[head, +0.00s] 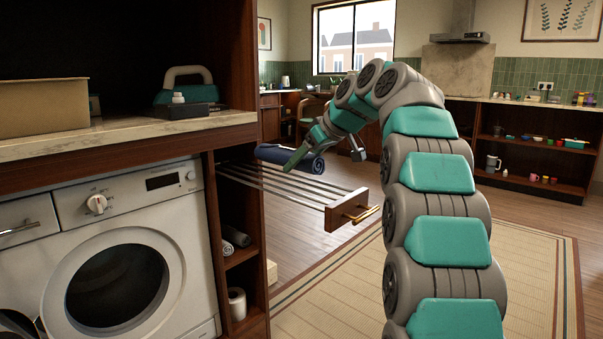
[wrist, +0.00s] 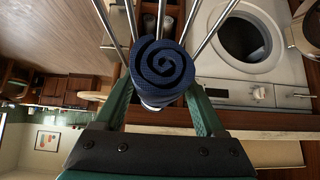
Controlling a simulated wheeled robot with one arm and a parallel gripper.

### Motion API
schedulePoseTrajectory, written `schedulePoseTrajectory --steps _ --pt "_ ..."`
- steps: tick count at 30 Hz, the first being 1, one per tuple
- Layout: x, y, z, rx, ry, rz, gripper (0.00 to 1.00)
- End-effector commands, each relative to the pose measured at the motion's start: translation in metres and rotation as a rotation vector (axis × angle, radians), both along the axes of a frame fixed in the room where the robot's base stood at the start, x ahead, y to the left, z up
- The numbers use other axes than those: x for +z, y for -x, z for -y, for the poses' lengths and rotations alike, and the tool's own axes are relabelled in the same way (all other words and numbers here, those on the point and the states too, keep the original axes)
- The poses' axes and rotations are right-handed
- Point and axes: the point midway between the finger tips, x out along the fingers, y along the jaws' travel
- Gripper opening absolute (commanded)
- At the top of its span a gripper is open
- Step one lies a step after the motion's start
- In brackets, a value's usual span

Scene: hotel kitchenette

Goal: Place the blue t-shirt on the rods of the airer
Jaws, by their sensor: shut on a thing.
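The blue t-shirt (head: 290,157) is a rolled dark blue bundle at the far side of the airer. In the wrist view its spiral end (wrist: 162,68) faces the camera, between the two fingers. My gripper (head: 289,165) is shut on it. The airer is a pull-out rack with metal rods (head: 285,182) and a wooden front with a brass handle (head: 345,212), drawn out from the cabinet beside the washing machine. The roll is at the rods, and the rods also show beyond it in the wrist view (wrist: 205,32). I cannot tell whether the roll rests on them.
Rolled grey towels (head: 236,237) and a paper roll (head: 237,303) lie in the shelf below. Open floor with a rug (head: 340,290) lies right of the airer.

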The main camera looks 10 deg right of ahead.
Motion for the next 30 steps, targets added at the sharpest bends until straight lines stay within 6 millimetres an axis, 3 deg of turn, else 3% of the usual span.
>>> schedulePoseTrajectory --steps 9,22,30 --pt "0.0 -0.008 0.001 0.0 0.001 0.002 0.07" --pt "-0.032 -0.006 0.001 -0.001 0.001 0.0 0.07" --pt "-0.035 -0.007 0.001 0.0 0.001 0.003 0.07"
